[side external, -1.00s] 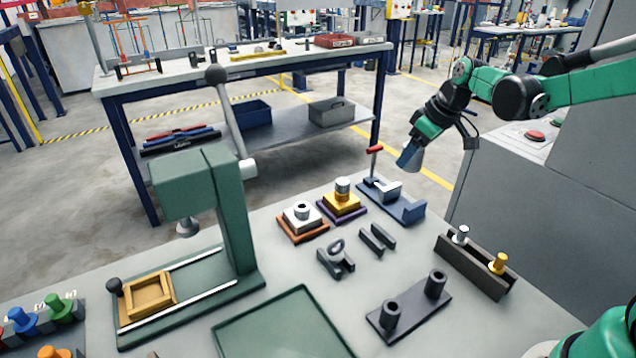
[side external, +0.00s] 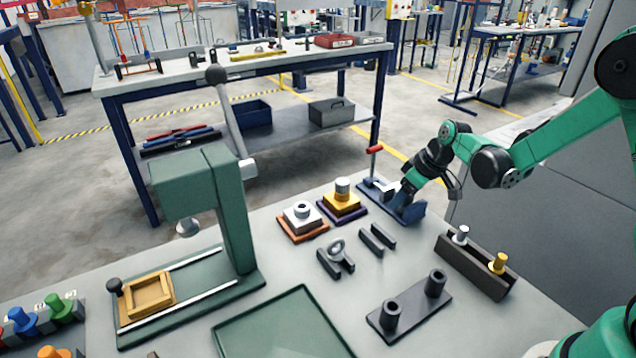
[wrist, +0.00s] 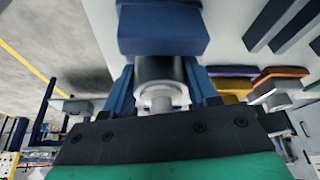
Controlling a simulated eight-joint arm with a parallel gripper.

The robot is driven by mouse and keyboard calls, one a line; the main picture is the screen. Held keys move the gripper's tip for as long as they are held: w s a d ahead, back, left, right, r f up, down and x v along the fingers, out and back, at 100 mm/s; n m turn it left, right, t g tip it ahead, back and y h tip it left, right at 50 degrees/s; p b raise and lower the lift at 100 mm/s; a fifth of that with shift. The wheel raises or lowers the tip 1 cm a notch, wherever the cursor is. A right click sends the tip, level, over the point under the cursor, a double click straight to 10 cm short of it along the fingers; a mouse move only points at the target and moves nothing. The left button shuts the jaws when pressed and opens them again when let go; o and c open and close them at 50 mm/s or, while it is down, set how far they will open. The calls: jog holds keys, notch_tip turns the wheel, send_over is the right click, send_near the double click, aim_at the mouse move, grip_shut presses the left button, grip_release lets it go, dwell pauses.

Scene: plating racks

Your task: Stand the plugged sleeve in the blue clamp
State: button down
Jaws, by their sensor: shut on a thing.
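The blue clamp (side external: 412,214) lies at the back right of the table, with a red-handled lever (side external: 375,149) rising at its left end. My gripper (side external: 404,190) is lowered onto the clamp's right part. In the wrist view, its blue fingers (wrist: 163,88) are shut on a grey sleeve (wrist: 150,68), and a pale plug (wrist: 160,99) shows in the sleeve's near end. A blue block of the clamp (wrist: 160,35) is close beyond the sleeve. Whether the sleeve touches the clamp or its floor, I cannot tell. In the side view my gripper mostly hides the sleeve.
Left of the clamp stand a yellow block on a purple base (side external: 341,203) and a white block on an orange base (side external: 302,220). Dark bars (side external: 377,238), a two-post rack (side external: 409,305), a trough with two plugs (side external: 475,265) and a green press (side external: 232,215) stand nearer.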

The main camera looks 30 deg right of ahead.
jog(key=shift+c, duration=1.2)
grip_release()
jog(key=v, duration=1.2)
jog(key=s+a+r+m+t+h, duration=0.1)
jog(key=s+a+m+t, duration=0.1)
jog(key=s+a, duration=0.5)
jog(key=a+m, duration=0.1)
jog(key=a, duration=0.2)
jog(key=shift+s+a+t, duration=0.35)
jog(key=shift+s+t, duration=0.05)
